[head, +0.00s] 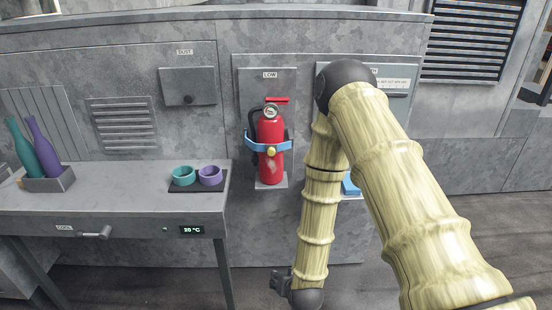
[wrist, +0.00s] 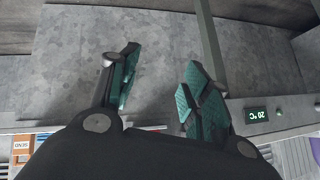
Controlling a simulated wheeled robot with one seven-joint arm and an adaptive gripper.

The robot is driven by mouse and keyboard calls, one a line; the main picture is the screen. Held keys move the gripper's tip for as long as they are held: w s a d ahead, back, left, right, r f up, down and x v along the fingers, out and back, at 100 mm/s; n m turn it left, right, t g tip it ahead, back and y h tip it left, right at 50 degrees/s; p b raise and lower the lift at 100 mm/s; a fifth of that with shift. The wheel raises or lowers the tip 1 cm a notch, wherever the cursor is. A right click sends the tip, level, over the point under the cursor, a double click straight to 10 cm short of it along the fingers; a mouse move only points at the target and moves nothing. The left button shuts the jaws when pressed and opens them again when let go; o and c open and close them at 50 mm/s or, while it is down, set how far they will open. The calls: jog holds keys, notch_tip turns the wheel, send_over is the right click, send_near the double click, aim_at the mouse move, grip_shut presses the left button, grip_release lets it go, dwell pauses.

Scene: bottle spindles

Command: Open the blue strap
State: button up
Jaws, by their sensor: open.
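The blue strap (head: 254,146) runs around the middle of a red fire extinguisher (head: 269,168), with a yellow round piece (head: 271,152) at its front. It looks closed around the extinguisher, which stands upright against a grey panel marked LOW. My gripper (head: 279,284) hangs low in the head view, below the extinguisher and apart from it, partly cut off by the bottom edge. In the wrist view my gripper (wrist: 160,75) is open, with nothing between its green-padded fingers. The strap cannot be made out in the wrist view.
A grey table (head: 120,204) at left holds a teal cup (head: 183,176), a purple cup (head: 210,175) and two bottles in a box (head: 48,182). A drawer handle (head: 94,233) sticks out in front. A blue object (head: 350,185) is partly hidden behind my arm.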

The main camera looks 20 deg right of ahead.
jog(key=w+d+r+m+t+h, duration=0.1)
jog(key=w+r+m+t, duration=0.25)
jog(key=w+r, duration=0.85)
jog(key=m+t+h+b, duration=0.2)
jog(key=m+t+h, duration=0.1)
jog(key=m+t, duration=0.15)
send_near(271, 153)
jog(key=shift+n+t, duration=0.4)
jog(key=shift+n, duration=0.1)
jog(key=x, duration=0.3)
jog(key=p+x, duration=0.1)
jog(key=x, duration=0.2)
jog(key=f+p+x, duration=0.1)
jog(key=x, duration=0.2)
jog(key=shift+w+d, duration=0.15)
jog(key=shift+w, duration=0.05)
grip_shut()
